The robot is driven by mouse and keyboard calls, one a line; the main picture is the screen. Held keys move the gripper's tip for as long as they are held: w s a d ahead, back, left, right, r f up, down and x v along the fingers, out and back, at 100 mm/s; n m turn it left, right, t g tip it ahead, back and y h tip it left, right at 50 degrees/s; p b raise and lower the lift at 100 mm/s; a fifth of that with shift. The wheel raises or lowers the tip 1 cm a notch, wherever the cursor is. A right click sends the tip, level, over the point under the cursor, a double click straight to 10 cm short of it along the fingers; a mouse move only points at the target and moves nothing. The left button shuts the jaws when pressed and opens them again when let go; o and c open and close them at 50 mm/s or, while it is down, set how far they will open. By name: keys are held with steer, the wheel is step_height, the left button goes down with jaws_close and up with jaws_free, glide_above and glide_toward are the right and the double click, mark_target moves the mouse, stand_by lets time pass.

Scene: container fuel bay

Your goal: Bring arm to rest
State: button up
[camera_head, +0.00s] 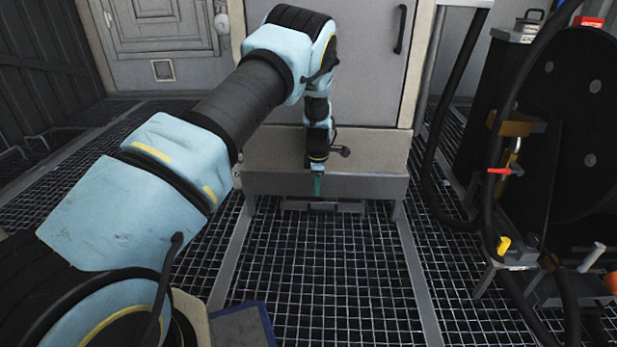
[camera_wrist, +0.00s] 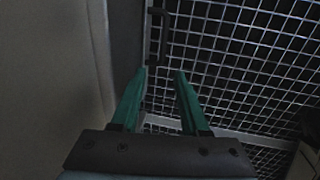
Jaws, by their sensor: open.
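My arm stretches forward from the lower left in the head view and bends down at its far end. My gripper (camera_head: 317,186) hangs pointing down in front of the grey cabinet's lower ledge, above the grated floor. In the wrist view my gripper (camera_wrist: 161,75) shows two green fingers standing apart with nothing between them. Floor grating shows beyond the fingertips.
The grey cabinet (camera_head: 365,65) with a dark handle stands close behind my gripper. A black hose reel (camera_head: 575,120) with hoses and coloured valves stands at the right. The metal grating (camera_head: 330,270) in front of the cabinet is largely clear. A blue-edged panel (camera_head: 240,327) lies at the bottom.

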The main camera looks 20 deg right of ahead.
steer(key=s+a+r+m+p, duration=0.2)
steer(key=a+r+m+p, duration=0.3)
steer(key=a+r, duration=1.5)
steer(key=s+a+r+m+p, duration=0.2)
steer(key=s+a+r+m, duration=0.4)
steer(key=s+a, duration=0.4)
steer(key=s+a+r+m+p, duration=0.3)
steer(key=s+a+r, duration=0.5)
steer(key=s+a, duration=0.15)
step_height(320, 180, up, 38)
steer(key=p, duration=3.7)
steer(key=shift+s+y+p, duration=0.3)
steer(key=shift+r, duration=0.15)
